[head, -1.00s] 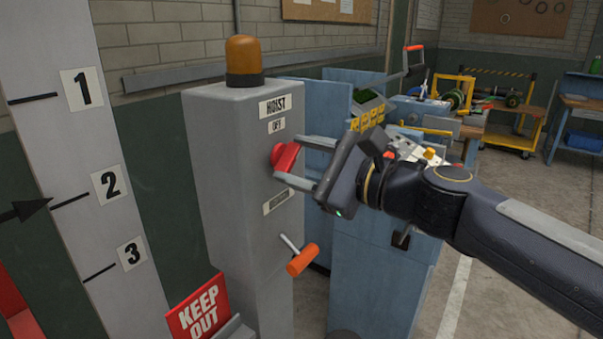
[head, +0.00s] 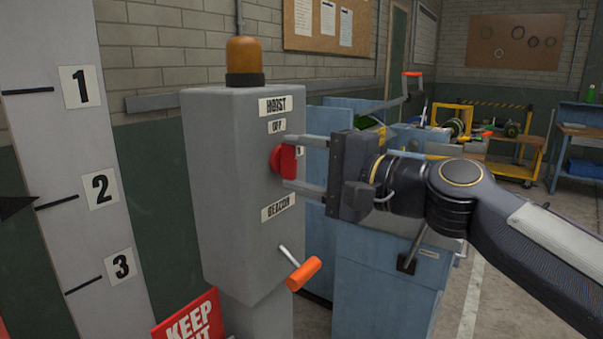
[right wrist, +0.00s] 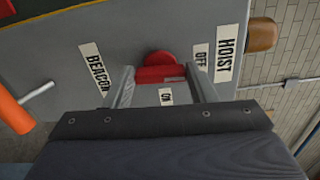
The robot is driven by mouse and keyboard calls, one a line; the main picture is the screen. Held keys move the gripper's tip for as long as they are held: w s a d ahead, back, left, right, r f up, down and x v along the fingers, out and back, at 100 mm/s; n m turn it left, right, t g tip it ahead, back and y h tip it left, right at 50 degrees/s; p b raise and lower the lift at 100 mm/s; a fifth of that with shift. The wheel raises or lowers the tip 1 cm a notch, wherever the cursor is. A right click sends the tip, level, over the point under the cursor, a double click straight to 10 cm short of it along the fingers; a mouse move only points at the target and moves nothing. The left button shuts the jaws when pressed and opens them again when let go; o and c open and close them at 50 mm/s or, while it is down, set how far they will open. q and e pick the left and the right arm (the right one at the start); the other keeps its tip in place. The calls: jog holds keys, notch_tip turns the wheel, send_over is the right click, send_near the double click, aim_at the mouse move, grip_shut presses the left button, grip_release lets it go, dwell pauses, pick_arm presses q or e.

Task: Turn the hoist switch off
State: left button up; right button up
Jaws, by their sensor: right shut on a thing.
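The hoist switch is a red knob (head: 284,160) on the grey control post (head: 235,180), below the HOIST (head: 276,106) and OFF (head: 277,126) labels. Its grip bar stands about upright, in line with the OFF label. My right gripper (head: 288,163) reaches in from the right, one finger above and one below the knob, shut on it. In the right wrist view the red knob (right wrist: 160,73) sits between the two fingertips, with the ON label (right wrist: 166,97) beside it. My left gripper is not in view.
An orange-handled lever (head: 303,274) sticks out below the BEACON label (head: 278,207). An amber lamp (head: 244,60) tops the post. A red KEEP OUT sign (head: 190,322) and a numbered scale board (head: 70,180) stand left. Blue cabinets (head: 385,270) stand behind my right arm.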

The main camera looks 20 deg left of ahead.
jog(key=shift+f+n, duration=0.1)
jog(key=shift+n, duration=0.4)
jog(key=o, duration=1)
jog(key=b+v, duration=0.2)
jog(key=v, duration=0.5)
jog(key=shift+s+d, duration=0.15)
jog(key=shift+d, duration=0.2)
